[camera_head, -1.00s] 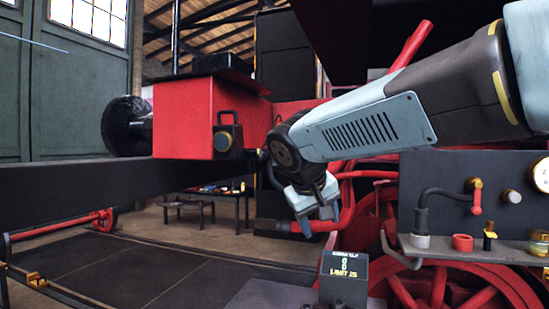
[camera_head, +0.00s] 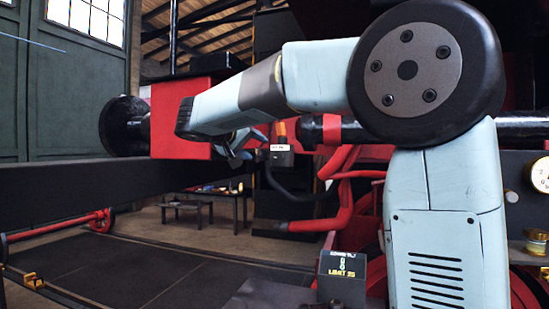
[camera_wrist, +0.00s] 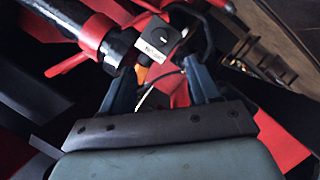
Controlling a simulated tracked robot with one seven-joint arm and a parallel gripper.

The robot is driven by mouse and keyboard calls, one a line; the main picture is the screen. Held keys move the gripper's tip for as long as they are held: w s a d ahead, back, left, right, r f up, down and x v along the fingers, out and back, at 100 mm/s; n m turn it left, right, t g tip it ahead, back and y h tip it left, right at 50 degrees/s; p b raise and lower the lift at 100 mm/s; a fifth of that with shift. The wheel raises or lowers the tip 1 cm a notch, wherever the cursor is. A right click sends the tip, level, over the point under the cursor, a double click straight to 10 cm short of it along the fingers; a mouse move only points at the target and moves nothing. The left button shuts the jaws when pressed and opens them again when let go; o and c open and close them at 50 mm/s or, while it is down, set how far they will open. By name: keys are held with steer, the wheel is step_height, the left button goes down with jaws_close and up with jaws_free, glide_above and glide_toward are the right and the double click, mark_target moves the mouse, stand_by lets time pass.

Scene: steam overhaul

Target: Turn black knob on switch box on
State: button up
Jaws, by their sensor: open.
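A small dark switch box (camera_head: 281,157) with a white label sits beside the red and black machinery in the head view. It also shows in the wrist view (camera_wrist: 164,36), with its label and a small white mark on its dark top. I cannot clearly make out the black knob's outline or its setting. My gripper (camera_head: 249,148) is just left of the box in the head view. In the wrist view my gripper (camera_wrist: 160,68) is open, its two blue-grey fingers apart and pointing toward the box. The gap looks empty, and I cannot tell any contact.
An orange piece (camera_wrist: 143,75) lies close to the left finger, near a thick black cylinder (camera_wrist: 117,46). Red pipes (camera_head: 335,195) run below the box. A black beam (camera_head: 90,190) crosses the left. A small display (camera_head: 342,277) stands in front.

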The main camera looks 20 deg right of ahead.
mark_target(277, 158)
steer(key=x, duration=1.1)
steer(key=shift+w+d+f, duration=0.1)
steer(key=shift+w+d, duration=0.1)
steer(key=shift+d, duration=0.1)
steer(key=shift+c, duration=0.3)
steer(key=c, duration=1)
steer(key=shift+a, duration=0.1)
